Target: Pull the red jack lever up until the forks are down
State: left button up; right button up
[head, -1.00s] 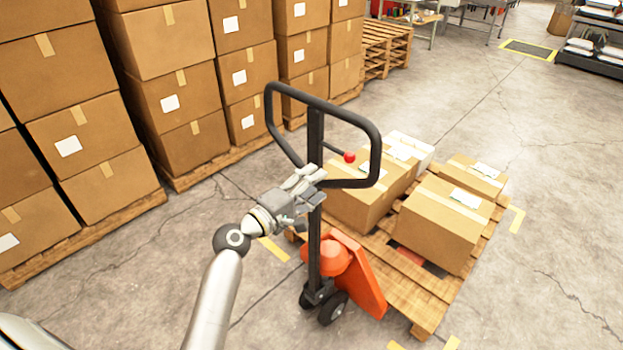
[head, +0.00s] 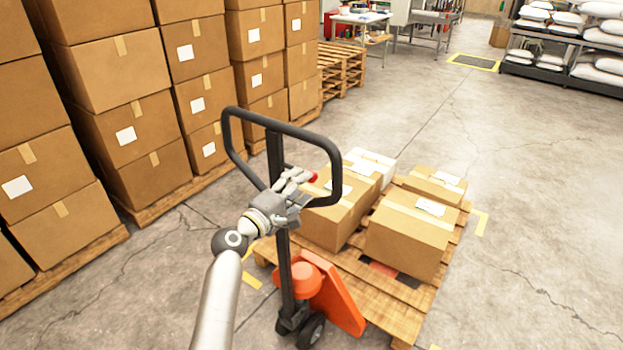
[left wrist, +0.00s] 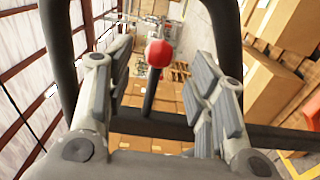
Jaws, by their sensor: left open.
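The red lever knob (head: 313,177) sits on a thin dark rod inside the black loop handle (head: 336,160) of the orange pallet jack (head: 335,295). My left gripper (head: 300,185) is at the handle's opening, partly overlapping the knob in the head view. In the left wrist view, the open left gripper (left wrist: 160,75) has a finger on each side, with the red knob (left wrist: 158,53) showing between the fingertips. I cannot tell whether a finger touches it. The forks are hidden under the loaded wooden pallet (head: 385,315). My right gripper is not in view.
Cardboard boxes (head: 408,240) sit on the pallet at the jack. Tall box stacks (head: 120,75) line the left side. A shelf with white sacks (head: 570,45) and a work table (head: 360,18) stand at the back. The concrete floor at right is clear.

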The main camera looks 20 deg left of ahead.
pick_arm(q)
jog(key=shift+b+x, duration=0.9)
jog(key=shift+x, duration=1.85)
jog(key=c, duration=0.9)
jog(key=shift+c, duration=0.2)
jog(key=shift+r, duration=0.1)
